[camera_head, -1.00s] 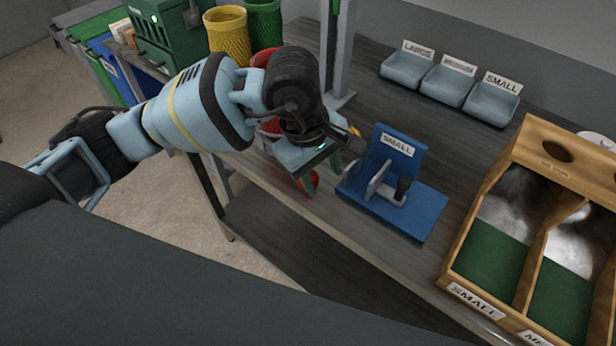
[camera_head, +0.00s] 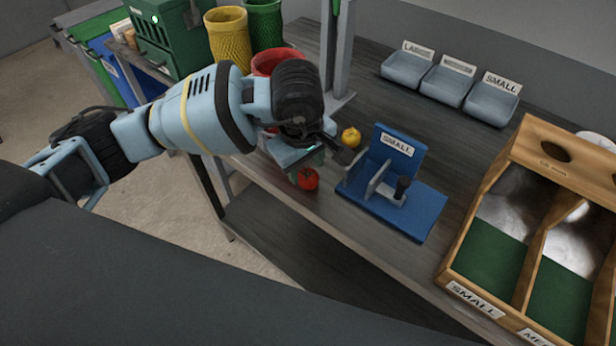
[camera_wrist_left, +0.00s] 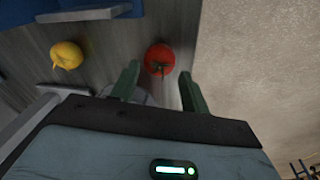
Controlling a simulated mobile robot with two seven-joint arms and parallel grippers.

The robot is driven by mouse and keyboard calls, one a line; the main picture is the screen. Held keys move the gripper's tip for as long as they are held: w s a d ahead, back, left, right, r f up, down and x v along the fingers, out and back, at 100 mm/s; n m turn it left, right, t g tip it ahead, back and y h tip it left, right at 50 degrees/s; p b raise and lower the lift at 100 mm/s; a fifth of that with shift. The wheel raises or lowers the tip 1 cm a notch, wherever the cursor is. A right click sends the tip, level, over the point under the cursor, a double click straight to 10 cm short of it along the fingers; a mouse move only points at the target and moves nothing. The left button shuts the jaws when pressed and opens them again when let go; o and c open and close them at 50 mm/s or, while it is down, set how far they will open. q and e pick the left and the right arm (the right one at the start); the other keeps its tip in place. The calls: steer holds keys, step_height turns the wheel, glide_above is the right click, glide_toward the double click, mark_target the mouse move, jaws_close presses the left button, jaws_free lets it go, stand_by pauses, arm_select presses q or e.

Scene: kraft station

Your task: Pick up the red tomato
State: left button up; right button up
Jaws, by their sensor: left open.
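The red tomato (camera_head: 308,179) sits on the dark wooden table near its front edge, left of the blue SMALL fixture. In the left wrist view the tomato (camera_wrist_left: 159,60), with its green stem, lies just beyond and between the two green fingers. My left gripper (camera_wrist_left: 160,85) is open, with nothing gripped. In the head view my left gripper (camera_head: 310,172) is over the tomato, and the wrist hides part of the fingers. My right gripper is not in view.
A yellow fruit or vegetable (camera_head: 351,137) lies behind the tomato; the blue fixture (camera_head: 425,208) stands to the right. A red basket (camera_head: 272,62) is behind my wrist. A wooden bin (camera_head: 466,222) is at the right. Grey trays (camera_head: 448,85) stand at the back.

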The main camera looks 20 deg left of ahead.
mark_target(308, 175)
arm_select(q)
steer(key=shift+w+d+f, duration=0.1)
steer(key=shift+w+f, duration=0.05)
steer(key=shift+f, duration=0.75)
steer(key=shift+w+f, duration=0.15)
steer(key=shift+f, duration=0.7)
steer(key=c, duration=0.6)
steer(key=shift+c, duration=0.2)
steer(key=shift+r, duration=0.2)
steer(key=shift+r, duration=0.6)
step_height(308, 175, up, 2)
steer(key=shift+s+r, duration=0.1)
steer(key=s+d, duration=0.2)
steer(key=s, duration=0.5)
steer(key=s+d+r, duration=0.1)
steer(key=s+d, duration=0.2)
steer(key=s, duration=0.4)
steer(key=shift+s+d+r+b, duration=0.15)
steer(key=shift+s+d+b, duration=0.2)
steer(key=shift+s+b, duration=0.05)
